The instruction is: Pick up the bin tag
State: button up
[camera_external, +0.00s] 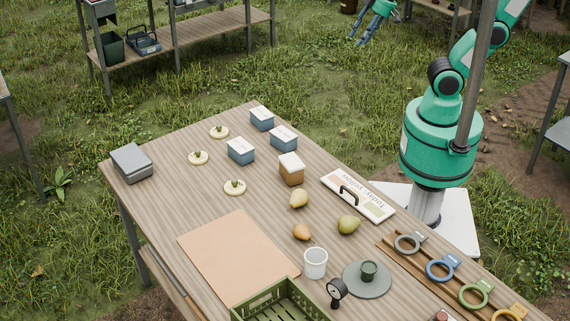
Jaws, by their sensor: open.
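Several ring-shaped tags with square tabs lie in a row on a wooden rack at the table's right front: grey (409,242), blue (442,267), green (475,293) and yellow (509,313). I cannot tell for certain which is the bin tag. A white board (373,202) with a black handle and upside-down lettering lies just behind the rack; the lettering seems to read "Today: yellow". My gripper (358,42) shows small at the top, its two bluish fingers apart and empty. It is well away from the tags. Part of my arm is cut off by the top edge.
Pears (348,224), a white cup (315,263), a round grey plate (367,281), a dial gauge (337,291) and a green crate (280,302) stand near the rack. Blue boxes (241,151) stand farther back. A grey post crosses in front of my arm. A tan mat (238,258) is bare.

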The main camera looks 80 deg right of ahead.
jog(key=w+a+r+n+g+p, duration=0.1)
jog(key=w+a+p, duration=0.15)
jog(key=w, duration=0.55)
jog(key=w+a+r+p, duration=0.1)
jog(key=w+a+r, duration=0.1)
jog(key=w+a, duration=0.35)
jog(key=w+a+f+n+g+p, duration=0.1)
jog(key=w+a+f+p, duration=0.1)
jog(key=w+a, duration=0.45)
jog(key=w+a+f+p, duration=0.2)
jog(key=w+a+f, duration=0.1)
jog(key=w, duration=0.6)
jog(key=w+a+f+n+g+p, duration=0.1)
jog(key=w+a+f+p, duration=0.2)
jog(key=a+f, duration=0.8)
jog(key=w+a+f+n+g+p, duration=0.1)
jog(key=w+a+f+p, duration=0.3)
jog(key=w+a+f, duration=0.4)
jog(key=a+f, duration=0.3)
jog(key=f, duration=0.3)
jog(key=shift+w+a+f, duration=0.2)
jog(key=shift+w+a, duration=0.05)
jog(key=shift+a, duration=0.1)
jog(key=shift+f, duration=0.15)
send_over(235, 180)
jog(key=shift+s+d+f, duration=0.1)
jog(key=shift+s+f, duration=0.05)
jog(key=shift+f, duration=1.95)
jog(key=shift+s+d+f, duration=0.1)
jog(key=shift+f, duration=1.95)
